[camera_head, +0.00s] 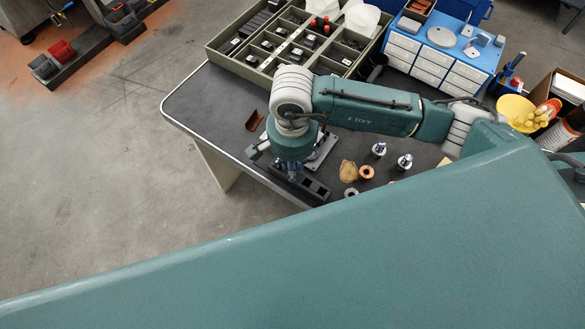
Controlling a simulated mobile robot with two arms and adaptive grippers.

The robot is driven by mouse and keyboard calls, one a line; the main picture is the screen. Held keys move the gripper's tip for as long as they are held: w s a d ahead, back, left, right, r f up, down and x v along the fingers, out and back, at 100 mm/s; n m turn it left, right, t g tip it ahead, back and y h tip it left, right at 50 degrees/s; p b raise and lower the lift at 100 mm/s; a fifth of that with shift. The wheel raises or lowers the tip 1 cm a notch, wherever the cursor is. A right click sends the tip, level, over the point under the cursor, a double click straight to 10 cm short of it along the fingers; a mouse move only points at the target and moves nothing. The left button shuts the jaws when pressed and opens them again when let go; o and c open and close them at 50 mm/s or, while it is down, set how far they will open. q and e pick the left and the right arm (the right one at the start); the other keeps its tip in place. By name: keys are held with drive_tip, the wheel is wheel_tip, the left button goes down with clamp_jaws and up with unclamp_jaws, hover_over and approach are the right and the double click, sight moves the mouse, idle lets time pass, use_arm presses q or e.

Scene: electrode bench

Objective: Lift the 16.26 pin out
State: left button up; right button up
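My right arm comes in from the right, and its gripper (291,172) points down at the near edge of the dark bench (215,105). Its fingers are small and partly hidden by the wrist, so I cannot see whether they are open or hold anything. A dark block with square openings (316,188) lies just right of and below the gripper. A grey metal fixture (325,150) stands behind the wrist, partly covered. I cannot make out a pin marked 16.26; the gripper and wrist may hide it. My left gripper is not in view.
Two silvery upright pieces (404,162), copper-coloured rings (366,172) and a tan piece (348,171) lie right of the gripper. A compartment tray (214,47) and a blue drawer unit (438,52) stand behind. The bench's left end is mostly clear.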

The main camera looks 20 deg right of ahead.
drive_tip(key=shift+f, duration=0.15)
drive_tip(key=shift+c, duration=0.3)
clamp_jaws()
wheel_tip(320, 180, up, 20)
drive_tip(key=b, duration=0.2)
drive_tip(key=shift+b, duration=0.35)
